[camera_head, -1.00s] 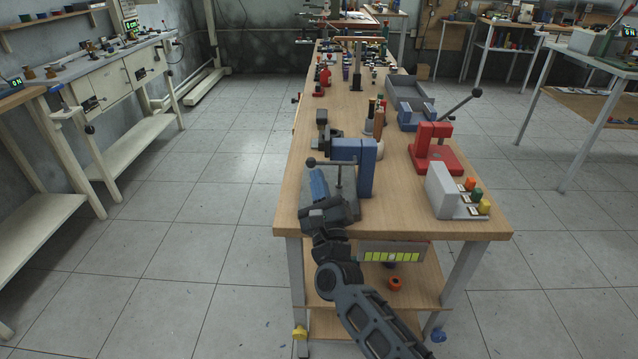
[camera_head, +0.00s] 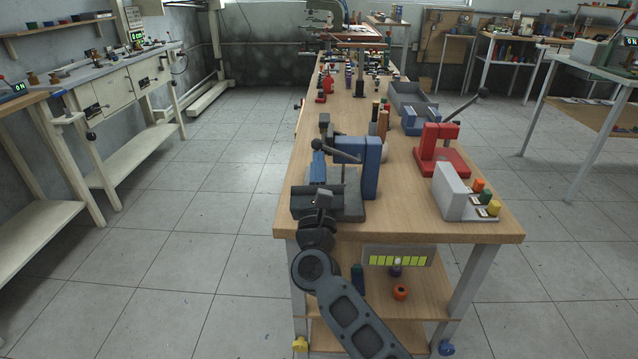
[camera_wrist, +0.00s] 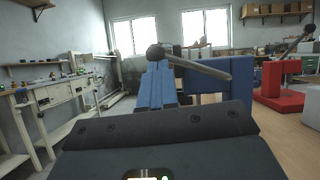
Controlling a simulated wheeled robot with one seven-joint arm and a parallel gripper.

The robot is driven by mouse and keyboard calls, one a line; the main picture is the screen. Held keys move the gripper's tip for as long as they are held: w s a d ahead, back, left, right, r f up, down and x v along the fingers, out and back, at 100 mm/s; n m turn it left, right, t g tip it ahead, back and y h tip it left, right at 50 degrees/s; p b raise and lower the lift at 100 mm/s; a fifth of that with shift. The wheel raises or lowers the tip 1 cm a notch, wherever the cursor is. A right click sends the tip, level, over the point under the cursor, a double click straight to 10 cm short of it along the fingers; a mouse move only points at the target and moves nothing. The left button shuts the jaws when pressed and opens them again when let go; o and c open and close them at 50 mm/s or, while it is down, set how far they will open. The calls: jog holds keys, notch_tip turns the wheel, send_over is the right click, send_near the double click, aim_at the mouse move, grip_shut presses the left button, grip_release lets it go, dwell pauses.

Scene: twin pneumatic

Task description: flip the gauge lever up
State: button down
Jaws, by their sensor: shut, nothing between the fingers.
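The blue gauge stand (camera_head: 370,168) is at the near left part of the wooden bench. Its grey lever (camera_head: 342,154) ends in a dark ball knob (camera_head: 317,144) on the left side, and slopes up toward that knob. In the wrist view the lever (camera_wrist: 198,67) runs from the stand to the knob (camera_wrist: 155,52). My gripper (camera_head: 318,162) is shut and empty, with its blue fingers pointing away just below the knob. In the wrist view the fingertips (camera_wrist: 158,68) sit right under the knob. I cannot tell whether they touch it.
A red lever device (camera_head: 442,160) with its arm raised stands to the right. A grey block with coloured knobs (camera_head: 452,190) is at the bench's near right. Cylinders (camera_head: 381,122) and a blue-grey tray (camera_head: 413,100) stand behind. Left of the bench is open floor.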

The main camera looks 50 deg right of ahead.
aim_at(325, 149)
jog(key=shift+s+d+r+m+g+h+b, duration=0.15)
jog(key=shift+r+m+g+h+b, duration=0.4)
jog(key=shift+m, duration=0.9)
jog(key=shift+s+d+r+m+g+h+b, duration=0.1)
jog(key=shift+s+r+m+g+h+b, duration=0.15)
jog(key=shift+r+m+g+b, duration=0.7)
jog(key=shift+s+d+r+m+g+h+b, duration=0.15)
jog(key=shift+r+m+g+h+b, duration=0.45)
jog(key=shift+m, duration=1.3)
jog(key=shift+f+g, duration=0.25)
jog(key=shift+g, duration=0.15)
jog(key=shift+f, duration=0.15)
